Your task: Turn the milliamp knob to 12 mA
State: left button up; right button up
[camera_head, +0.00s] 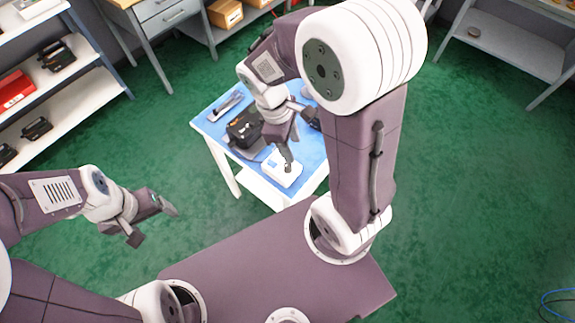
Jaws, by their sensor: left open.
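A small white box (272,176) lies on the blue table top (312,158) near its front edge. My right gripper (288,163) points down over the box, with its tip at or just above the dark knob area. It hides the knob, so I cannot read a milliamp setting or tell whether the fingers touch it. A black device (243,129) stands on the table behind and left of the box. My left gripper (153,223) is open and empty over the green floor, left of the table.
A grey tool-like object (226,106) lies at the table's back left. Shelves (77,98) with dark devices and a red case (14,88) stand at the left. A drawer bench (167,17) and grey shelving (510,45) stand behind.

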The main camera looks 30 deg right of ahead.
aim_at(287, 165)
jog(key=w+a+f+n+h+b, duration=0.2)
jog(key=w+a+f+n+b, duration=0.15)
jog(key=f, duration=0.45)
jog(key=shift+n, duration=0.45)
jog(key=x, duration=0.2)
jog(key=b+x, duration=0.1)
jog(key=x, duration=0.2)
jog(key=w+x, duration=0.1)
jog(key=x, duration=0.1)
jog(key=shift+s+d+f, duration=0.1)
jog(key=shift+s+d, duration=0.05)
jog(key=shift+d, duration=0.15)
jog(key=shift+s+d+f+b, duration=0.2)
jog(key=shift+f+b, duration=0.1)
jog(key=shift+f, duration=0.1)
pick_arm(q)
notch_tip(287, 165, down, 8)
jog(key=shift+w+d+r, duration=0.2)
jog(key=shift+w+r, duration=0.05)
jog(key=shift+w, duration=0.1)
pick_arm(e)
grip_shut()
